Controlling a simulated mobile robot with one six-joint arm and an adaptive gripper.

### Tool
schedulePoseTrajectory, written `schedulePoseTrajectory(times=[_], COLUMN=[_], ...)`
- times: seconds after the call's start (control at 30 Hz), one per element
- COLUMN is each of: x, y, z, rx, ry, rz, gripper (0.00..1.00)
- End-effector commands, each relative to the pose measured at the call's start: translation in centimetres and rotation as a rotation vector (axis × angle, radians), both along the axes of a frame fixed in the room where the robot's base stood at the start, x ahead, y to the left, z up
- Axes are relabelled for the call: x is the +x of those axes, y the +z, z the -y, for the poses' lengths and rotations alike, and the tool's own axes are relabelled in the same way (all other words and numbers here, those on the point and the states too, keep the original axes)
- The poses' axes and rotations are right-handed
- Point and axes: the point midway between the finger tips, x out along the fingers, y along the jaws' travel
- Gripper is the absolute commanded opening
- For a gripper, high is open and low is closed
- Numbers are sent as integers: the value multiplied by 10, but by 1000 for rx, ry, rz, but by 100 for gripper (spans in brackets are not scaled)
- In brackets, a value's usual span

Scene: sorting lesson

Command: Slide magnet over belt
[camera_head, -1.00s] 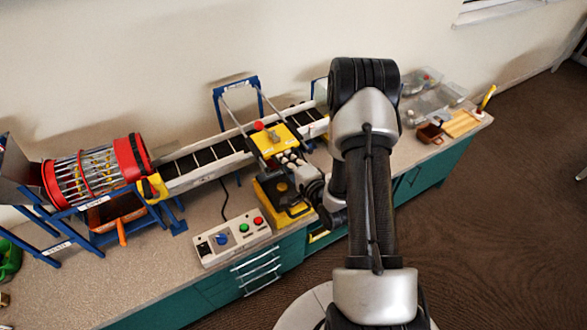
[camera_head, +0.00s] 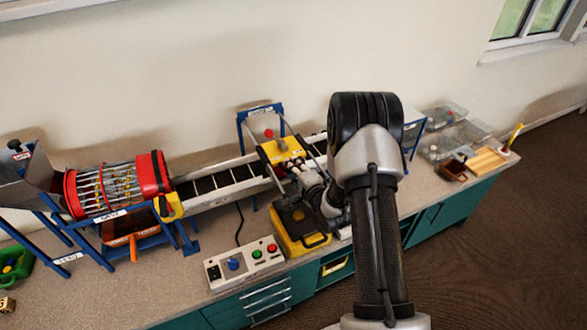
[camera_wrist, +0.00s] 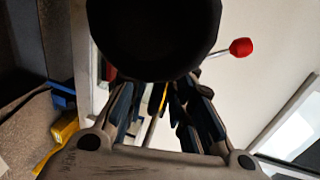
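The yellow magnet carriage (camera_head: 281,150), with a red knob (camera_head: 268,133) on top, sits over the dark slatted conveyor belt (camera_head: 222,180), close to the blue upright frame (camera_head: 258,112). My gripper (camera_head: 303,170) is at the carriage's front right side, with its fingers close against it. In the wrist view, my gripper's fingers (camera_wrist: 163,100) are partly hidden by a large black round shape. Whether they clasp part of the carriage cannot be made out. A red knob on a thin rod (camera_wrist: 240,47) shows to the right there.
The red-ended drum (camera_head: 115,185) stands at the belt's left end. A yellow box (camera_head: 299,230) and a control panel (camera_head: 243,264) with buttons stand in front of the belt. Clear bins (camera_head: 450,138) and a wooden tray (camera_head: 486,159) lie at the far right.

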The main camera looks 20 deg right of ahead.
Motion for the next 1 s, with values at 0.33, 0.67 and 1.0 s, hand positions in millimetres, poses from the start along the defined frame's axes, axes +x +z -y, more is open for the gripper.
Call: schedulePoseTrajectory(times=[0.33,0.67,1.0], x=[-1,-44,-105], y=[0,9,23], z=[0,2,4], rx=[1,2,2], ry=[1,-3,-1], rz=[0,-3,-2], gripper=[28,28,28])
